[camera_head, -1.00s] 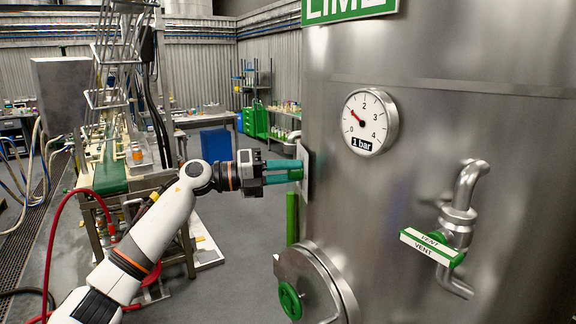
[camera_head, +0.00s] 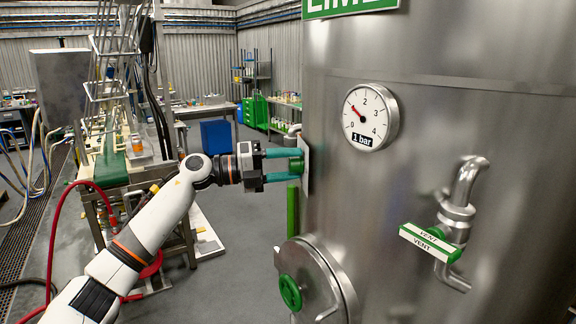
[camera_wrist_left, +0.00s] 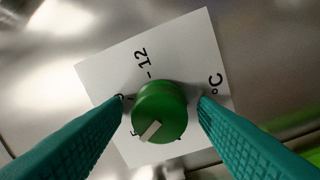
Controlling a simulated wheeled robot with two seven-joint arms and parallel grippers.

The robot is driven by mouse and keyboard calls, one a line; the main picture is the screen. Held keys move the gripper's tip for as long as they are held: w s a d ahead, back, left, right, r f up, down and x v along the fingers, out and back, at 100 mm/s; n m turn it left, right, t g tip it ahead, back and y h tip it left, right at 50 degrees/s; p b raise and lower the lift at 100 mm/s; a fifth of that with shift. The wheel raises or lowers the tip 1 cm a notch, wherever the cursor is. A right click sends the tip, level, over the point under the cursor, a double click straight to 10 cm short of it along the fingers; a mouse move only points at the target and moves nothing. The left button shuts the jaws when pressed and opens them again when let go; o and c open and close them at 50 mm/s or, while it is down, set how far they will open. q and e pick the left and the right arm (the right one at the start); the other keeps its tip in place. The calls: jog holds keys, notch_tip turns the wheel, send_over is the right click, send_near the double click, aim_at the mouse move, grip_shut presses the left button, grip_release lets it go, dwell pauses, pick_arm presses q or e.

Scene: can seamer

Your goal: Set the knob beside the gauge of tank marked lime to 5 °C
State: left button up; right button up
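The steel tank (camera_head: 440,120) bears a green sign (camera_head: 350,6) reading LIME, cut off by the top edge. A green knob (camera_head: 296,166) sits on a white plate on the tank's left side. In the left wrist view the knob (camera_wrist_left: 159,112) has a white mark toward its lower left. The white scale plate (camera_wrist_left: 110,75) shows "12" and "°C"; other figures are partly hidden by the knob and fingers. My left gripper (camera_head: 284,165) is open, its teal fingers on either side of the knob with visible gaps. My right gripper is not in view.
A round pressure gauge (camera_head: 370,117) marked 1 bar is on the tank front. A vent valve (camera_head: 440,243) with a green handle juts out at right. A round hatch (camera_head: 330,283) with a green handwheel is below the knob. A conveyor (camera_head: 110,172) stands at left.

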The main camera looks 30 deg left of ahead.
pick_arm(q)
jog(key=shift+s+a+f, duration=0.15)
jog(key=b+v, duration=0.6)
jog(key=v, duration=0.5)
jog(key=shift+a+b, duration=0.3)
jog(key=shift+b, duration=0.1)
jog(key=shift+s, duration=0.15)
